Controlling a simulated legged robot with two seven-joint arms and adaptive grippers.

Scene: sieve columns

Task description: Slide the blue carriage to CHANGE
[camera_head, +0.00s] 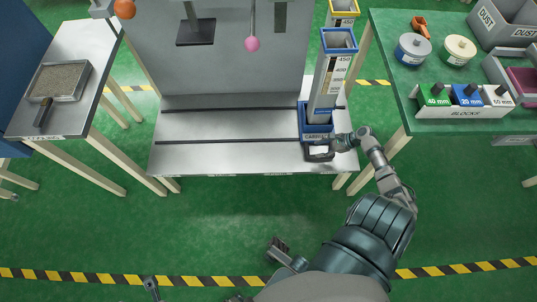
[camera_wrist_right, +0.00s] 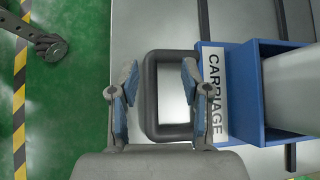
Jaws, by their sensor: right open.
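The blue carriage (camera_head: 303,123) sits at the right end of the grey bench, holding a tall clear column (camera_head: 328,88) with a blue rim. Its white CARRIAGE label faces the front and also shows in the wrist view (camera_wrist_right: 214,95). A dark loop handle (camera_head: 319,156) sticks out from its front; in the wrist view the handle (camera_wrist_right: 151,95) lies below the fingers. My right gripper (camera_head: 337,146) is open; in the wrist view its fingertips (camera_wrist_right: 160,85) are either side of the handle's outer bar. Contact cannot be told. My left gripper is not visible.
Dark rails run along the bench (camera_head: 225,155), clear to the left of the carriage. Small labels on its front edge are unreadable. A pink ball (camera_head: 252,44) hangs above it. A side table (camera_head: 75,100) with a tray stands left; a green table (camera_head: 400,90) with blocks stands right.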

